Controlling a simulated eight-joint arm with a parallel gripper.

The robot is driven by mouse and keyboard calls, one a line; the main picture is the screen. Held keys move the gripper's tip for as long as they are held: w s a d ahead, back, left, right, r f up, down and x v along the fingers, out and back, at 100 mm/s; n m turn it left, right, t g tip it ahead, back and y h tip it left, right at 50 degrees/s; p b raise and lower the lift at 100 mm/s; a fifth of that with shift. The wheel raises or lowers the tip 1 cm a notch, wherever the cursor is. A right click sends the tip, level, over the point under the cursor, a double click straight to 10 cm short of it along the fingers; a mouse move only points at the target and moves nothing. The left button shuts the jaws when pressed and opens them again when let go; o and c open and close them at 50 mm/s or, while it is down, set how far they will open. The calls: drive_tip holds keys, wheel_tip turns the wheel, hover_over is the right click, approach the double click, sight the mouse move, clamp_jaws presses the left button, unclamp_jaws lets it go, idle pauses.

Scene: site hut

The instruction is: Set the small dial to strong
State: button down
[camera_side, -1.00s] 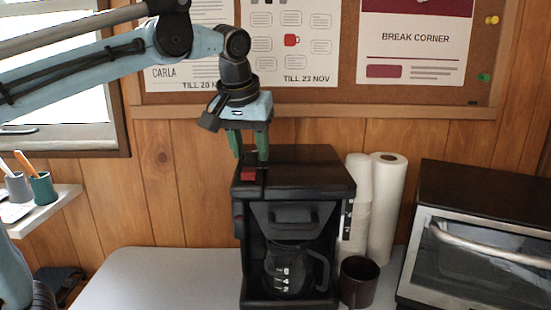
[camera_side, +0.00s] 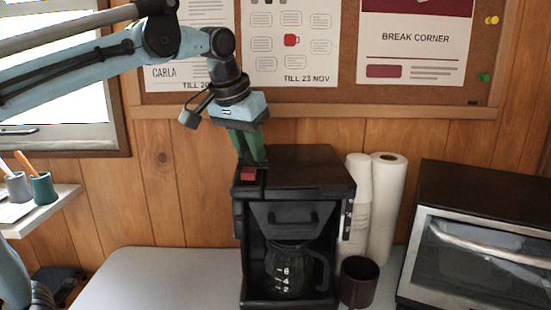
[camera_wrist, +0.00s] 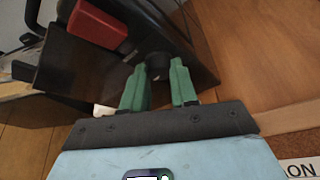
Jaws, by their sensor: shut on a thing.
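The black coffee maker (camera_side: 300,176) stands on the table, with a glass jug (camera_side: 287,268) inside it. The small dial (camera_wrist: 157,62) is a dark round knob on the machine's top, seen in the wrist view between my fingertips. In the side view my fingers hide it. My gripper (camera_side: 254,158) has green fingers and is shut on the dial; it also shows in the wrist view (camera_wrist: 158,70). It leans, with the wrist up and to the left of the fingertips. I cannot read the dial's setting or any labels.
A red switch (camera_side: 248,174) sits on the machine's top close to my fingers; it shows large in the wrist view (camera_wrist: 97,25). The table's left part (camera_side: 160,280) is clear.

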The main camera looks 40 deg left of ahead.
drive_tip(key=m+h, duration=0.1)
drive_tip(key=m, duration=0.3)
drive_tip(key=shift+a+m+h, duration=0.15)
drive_tip(key=shift+m+h, duration=0.15)
drive_tip(key=shift+h, duration=0.1)
drive_tip(key=shift+m+g+h, duration=0.3)
drive_tip(key=shift+m+h, duration=0.4)
drive_tip(key=shift+m, duration=1.1)
drive_tip(key=shift+a, duration=0.1)
drive_tip(key=c, duration=0.9)
unclamp_jaws()
drive_tip(key=v, duration=1.2)
